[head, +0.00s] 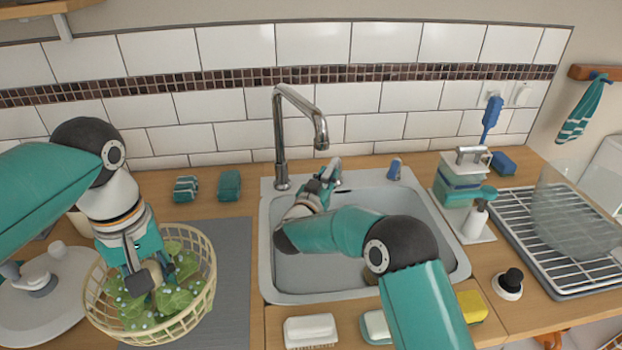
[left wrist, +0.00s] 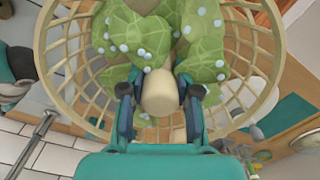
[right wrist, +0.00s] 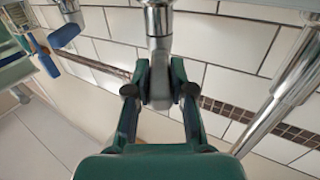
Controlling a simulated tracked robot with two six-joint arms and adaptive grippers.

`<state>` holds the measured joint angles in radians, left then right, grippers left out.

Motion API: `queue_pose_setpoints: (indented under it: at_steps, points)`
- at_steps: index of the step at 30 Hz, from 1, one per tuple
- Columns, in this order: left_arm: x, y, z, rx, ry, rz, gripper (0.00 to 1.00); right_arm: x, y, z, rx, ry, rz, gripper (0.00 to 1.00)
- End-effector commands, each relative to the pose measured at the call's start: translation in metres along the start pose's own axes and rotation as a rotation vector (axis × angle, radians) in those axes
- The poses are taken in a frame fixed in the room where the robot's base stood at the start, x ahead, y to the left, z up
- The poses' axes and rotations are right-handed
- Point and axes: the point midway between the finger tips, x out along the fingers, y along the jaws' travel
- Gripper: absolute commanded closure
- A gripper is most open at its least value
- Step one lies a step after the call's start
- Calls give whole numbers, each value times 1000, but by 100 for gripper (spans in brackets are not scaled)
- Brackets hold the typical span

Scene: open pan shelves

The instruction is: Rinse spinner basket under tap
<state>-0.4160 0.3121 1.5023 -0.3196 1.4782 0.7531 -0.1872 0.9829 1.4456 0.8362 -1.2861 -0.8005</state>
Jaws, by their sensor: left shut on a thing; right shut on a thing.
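The cream spinner basket (head: 205,303) holds green leaves (head: 172,302) dotted with pale drops, left of the sink. My left gripper (head: 143,283) reaches into it from above. In the left wrist view, my left gripper (left wrist: 160,98) is shut on the basket's cream central post (left wrist: 159,92). Whether the basket touches the counter cannot be told. The chrome tap (head: 280,140) stands behind the sink (head: 266,270), with no water visible at its spout. My right gripper (head: 326,180) is shut on the tap lever (head: 336,163); the lever (right wrist: 158,88) shows between the fingers in the right wrist view.
A grey mat (head: 233,270) lies between basket and sink. A white lid (head: 50,305) is at the far left. My right arm crosses the sink.

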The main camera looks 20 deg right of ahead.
Motion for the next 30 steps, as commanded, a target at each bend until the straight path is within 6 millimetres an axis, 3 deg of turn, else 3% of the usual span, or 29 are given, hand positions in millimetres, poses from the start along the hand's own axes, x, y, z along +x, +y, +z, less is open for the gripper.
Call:
queue_pose_setpoints:
  at_steps: [4, 5, 9, 22, 30]
  points:
    - [-1, 1, 0, 4, 0, 0, 100, 1, 2, -4, 3, 8, 5, 100]
    - [-1, 1, 0, 5, 0, 0, 100, 1, 2, -4, 3, 8, 5, 76]
    - [-1, 1, 0, 6, 0, 0, 100, 1, 3, -4, 2, 6, 5, 53]
    - [-1, 1, 0, 7, 0, 0, 100, -6, 2, -2, 0, 2, 2, 52]
    - [-1, 1, 0, 6, 0, 0, 100, -51, 1, -2, 0, 3, 0, 52]
